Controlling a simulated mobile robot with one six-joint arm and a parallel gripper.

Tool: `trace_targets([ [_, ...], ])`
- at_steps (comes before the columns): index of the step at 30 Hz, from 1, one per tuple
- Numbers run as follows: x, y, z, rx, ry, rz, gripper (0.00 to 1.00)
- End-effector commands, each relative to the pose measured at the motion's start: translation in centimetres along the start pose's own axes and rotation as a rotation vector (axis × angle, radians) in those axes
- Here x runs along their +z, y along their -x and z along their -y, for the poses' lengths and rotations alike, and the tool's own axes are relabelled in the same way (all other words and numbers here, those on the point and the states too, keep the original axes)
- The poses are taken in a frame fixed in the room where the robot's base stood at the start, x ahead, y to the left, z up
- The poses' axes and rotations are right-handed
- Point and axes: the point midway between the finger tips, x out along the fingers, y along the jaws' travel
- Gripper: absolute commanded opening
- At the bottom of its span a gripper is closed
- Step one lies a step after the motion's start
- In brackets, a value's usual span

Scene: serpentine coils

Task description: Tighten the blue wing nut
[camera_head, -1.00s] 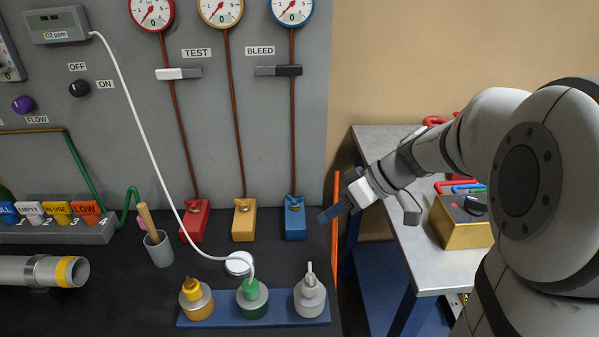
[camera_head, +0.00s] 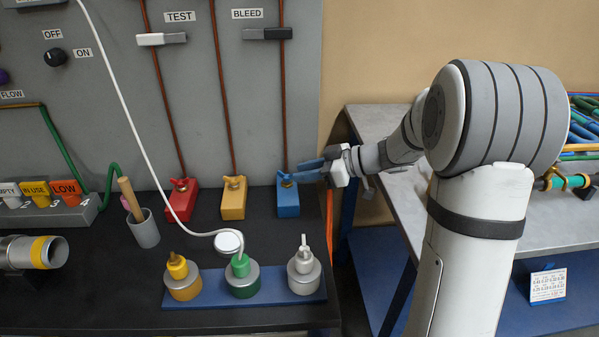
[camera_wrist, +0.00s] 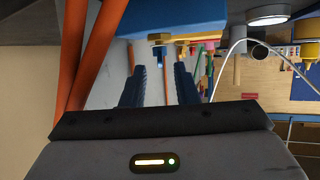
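The blue block (camera_head: 288,203) stands at the right end of the black bench top, with a brass stem and the small blue wing nut (camera_head: 285,178) on its top. My gripper (camera_head: 299,172) reaches in from the right, its blue fingers level with the nut and their tips close to it. In the wrist view my gripper (camera_wrist: 160,72) has its two fingers apart with nothing between them. The blue block (camera_wrist: 175,17) and its brass stem (camera_wrist: 158,38) show just beyond the fingertips there. Whether a finger touches the nut I cannot tell.
A yellow block (camera_head: 233,204) and a red block (camera_head: 181,204) with wing nuts stand to the left. A blue tray (camera_head: 215,302) with several capped bottles is in front. A grey table (camera_head: 540,225) is at right.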

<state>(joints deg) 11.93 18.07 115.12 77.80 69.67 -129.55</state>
Motion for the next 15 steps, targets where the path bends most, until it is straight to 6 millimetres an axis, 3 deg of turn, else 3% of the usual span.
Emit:
trace_targets([
  [6, 0.0, -1.6, 0.1, -0.001, 0.001, 0.001, 0.27],
  [13, 0.0, -1.7, 0.1, -0.001, 0.001, 0.001, 0.27],
  [15, 0.0, -1.7, 0.1, -0.001, 0.001, 0.001, 0.22],
])
